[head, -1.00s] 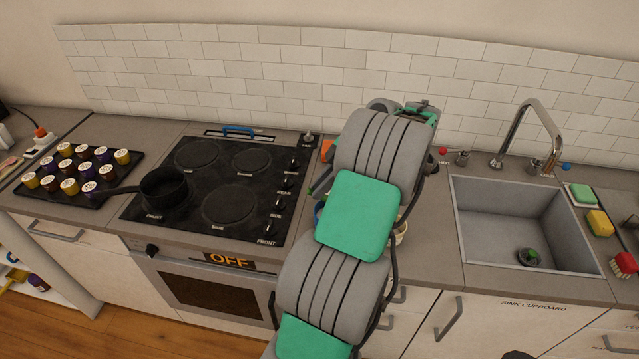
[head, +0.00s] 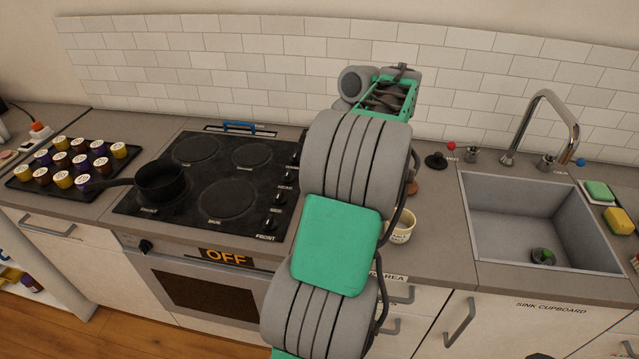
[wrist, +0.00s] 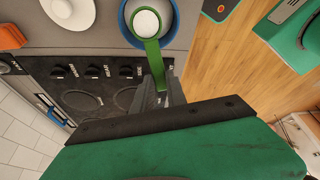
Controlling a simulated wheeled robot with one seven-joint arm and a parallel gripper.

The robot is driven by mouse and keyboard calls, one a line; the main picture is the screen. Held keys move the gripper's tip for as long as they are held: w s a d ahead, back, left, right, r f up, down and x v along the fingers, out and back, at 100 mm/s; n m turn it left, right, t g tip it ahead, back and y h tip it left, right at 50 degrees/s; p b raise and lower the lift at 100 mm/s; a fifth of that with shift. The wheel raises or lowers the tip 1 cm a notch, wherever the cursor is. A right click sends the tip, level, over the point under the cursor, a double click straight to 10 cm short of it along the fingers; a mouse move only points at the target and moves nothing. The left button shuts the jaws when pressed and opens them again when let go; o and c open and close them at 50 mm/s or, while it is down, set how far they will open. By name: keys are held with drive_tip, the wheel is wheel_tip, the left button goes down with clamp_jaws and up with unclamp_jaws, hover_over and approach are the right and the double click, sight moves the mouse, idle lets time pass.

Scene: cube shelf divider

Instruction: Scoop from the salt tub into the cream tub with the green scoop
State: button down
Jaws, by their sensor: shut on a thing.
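The green scoop (wrist: 152,55) shows in the wrist view, its handle between the fingers of my gripper (wrist: 160,88). My gripper is shut on that handle. A round white patch, which looks like salt, fills the scoop's bowl (wrist: 147,22). The bowl appears over a blue-rimmed tub (wrist: 124,22), probably the salt tub; I cannot tell whether it is inside or above it. The cream tub (head: 401,227) stands on the counter right of my arm in the head view, partly covered by it. My arm hides the blue tub and scoop there.
The stove (head: 225,185) with a black pan (head: 160,182) is left of my arm. The sink (head: 535,220) and faucet (head: 555,115) are at right. Pods fill a tray (head: 22,186) at far left.

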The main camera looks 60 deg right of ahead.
drive_tip(key=shift+w+a+f+g+h+b, duration=0.25)
drive_tip(key=shift+g+h+b, duration=0.25)
drive_tip(key=shift+b, duration=1.2)
drive_tip(key=shift+w+a+r+g+h+b, duration=0.15)
drive_tip(key=shift+g+h+b, duration=0.2)
drive_tip(key=shift+b, duration=0.65)
drive_tip(key=b, duration=0.1)
drive_tip(key=g+h+b, duration=0.1)
drive_tip(key=b, duration=0.1)
drive_tip(key=shift+w+a, duration=0.15)
drive_tip(key=shift+w, duration=0.1)
drive_tip(key=shift+w+a+r+g+b, duration=0.15)
drive_tip(key=shift+r+g+b, duration=0.1)
drive_tip(key=shift+b, duration=0.25)
